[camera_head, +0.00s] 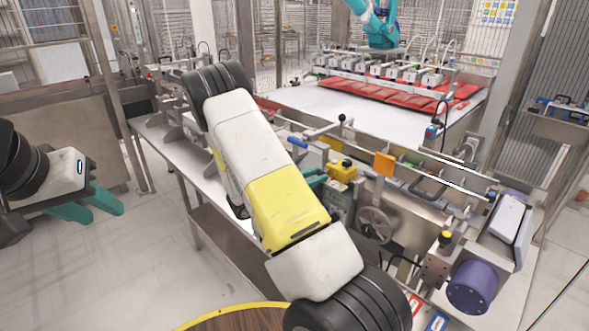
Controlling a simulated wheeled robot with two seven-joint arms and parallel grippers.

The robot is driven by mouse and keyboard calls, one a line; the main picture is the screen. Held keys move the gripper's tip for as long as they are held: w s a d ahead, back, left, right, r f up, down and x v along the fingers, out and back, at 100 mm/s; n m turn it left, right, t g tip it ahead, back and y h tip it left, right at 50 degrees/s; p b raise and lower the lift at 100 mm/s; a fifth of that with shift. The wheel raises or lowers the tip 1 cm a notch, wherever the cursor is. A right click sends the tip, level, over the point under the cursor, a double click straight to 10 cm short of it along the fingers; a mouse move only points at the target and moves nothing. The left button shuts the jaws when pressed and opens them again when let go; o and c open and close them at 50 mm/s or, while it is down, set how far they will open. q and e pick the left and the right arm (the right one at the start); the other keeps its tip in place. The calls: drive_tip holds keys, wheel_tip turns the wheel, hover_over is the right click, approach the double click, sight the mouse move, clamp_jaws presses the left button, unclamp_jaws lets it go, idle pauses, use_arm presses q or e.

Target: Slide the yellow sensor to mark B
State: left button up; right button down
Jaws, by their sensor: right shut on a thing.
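The yellow sensor (343,172), a small block with a dark knob on top, sits on the front rail of the machine, right of my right arm's yellow link. My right gripper (320,178) shows only as teal fingers at the sensor's left side, shut on it. The rest of that gripper is hidden behind my arm. My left gripper (106,211) is at the far left over the floor, away from the machine, with its two teal fingers apart and nothing between them. I cannot make out mark B on the rail.
An orange plate (384,164) stands on the rail right of the sensor. A handwheel (375,225) and a purple motor (473,286) are at the front right. A white table (330,106) with red packs (400,92) lies behind. A round wooden top (240,320) is at the bottom.

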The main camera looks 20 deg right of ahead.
drive_tip(key=c, duration=1.2)
unclamp_jaws()
drive_tip(key=a, duration=0.2)
drive_tip(key=s+a, duration=0.1)
drive_tip(key=a, duration=0.4)
drive_tip(key=shift+s+a, duration=0.25)
drive_tip(key=shift+a, duration=0.15)
